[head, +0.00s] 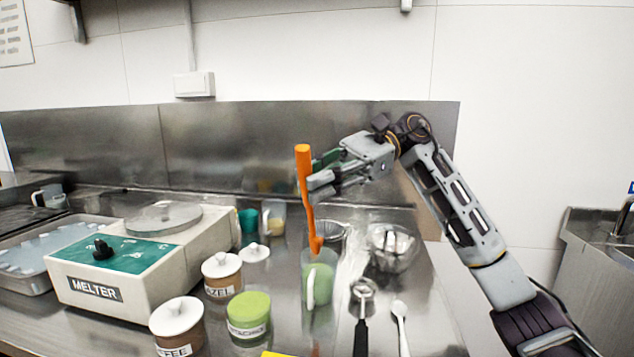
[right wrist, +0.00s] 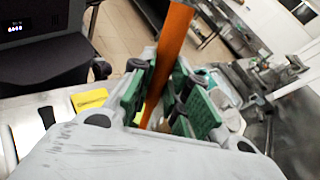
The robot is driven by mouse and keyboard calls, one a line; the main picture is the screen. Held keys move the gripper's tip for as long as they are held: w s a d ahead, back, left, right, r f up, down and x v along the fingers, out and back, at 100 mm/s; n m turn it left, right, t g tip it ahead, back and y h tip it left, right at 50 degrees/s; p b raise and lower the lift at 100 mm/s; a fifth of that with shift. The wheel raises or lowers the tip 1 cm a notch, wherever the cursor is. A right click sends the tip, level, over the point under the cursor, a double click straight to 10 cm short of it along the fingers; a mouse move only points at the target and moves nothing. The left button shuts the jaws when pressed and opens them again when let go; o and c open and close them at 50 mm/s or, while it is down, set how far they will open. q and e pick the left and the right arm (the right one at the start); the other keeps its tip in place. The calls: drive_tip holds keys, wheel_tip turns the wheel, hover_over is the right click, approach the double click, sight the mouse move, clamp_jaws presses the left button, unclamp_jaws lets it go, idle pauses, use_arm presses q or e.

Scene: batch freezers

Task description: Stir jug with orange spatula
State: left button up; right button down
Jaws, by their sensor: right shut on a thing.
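The orange spatula (head: 307,195) stands nearly upright over the jug, its lower end at the jug's mouth. The jug (head: 318,282) is clear with green contents and a pale handle, standing on the steel counter. My right gripper (head: 318,180) is shut on the spatula's upper part. In the right wrist view the orange handle (right wrist: 170,55) runs between the green-padded fingers of the gripper (right wrist: 160,105). I cannot tell how deep the spatula's tip reaches into the jug. My left gripper is not in view.
A white melter (head: 140,262) stands at the left. Lidded jars of hazelnut (head: 222,278) and coffee (head: 177,328), and a green-lidded jar (head: 248,318), sit left of the jug. A black-handled scoop (head: 361,315), a white spoon (head: 400,325) and a glass bowl (head: 393,248) are to its right.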

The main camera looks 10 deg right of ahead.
drive_tip(key=shift+r+p, duration=1.3)
drive_tip(key=shift+r, duration=0.7)
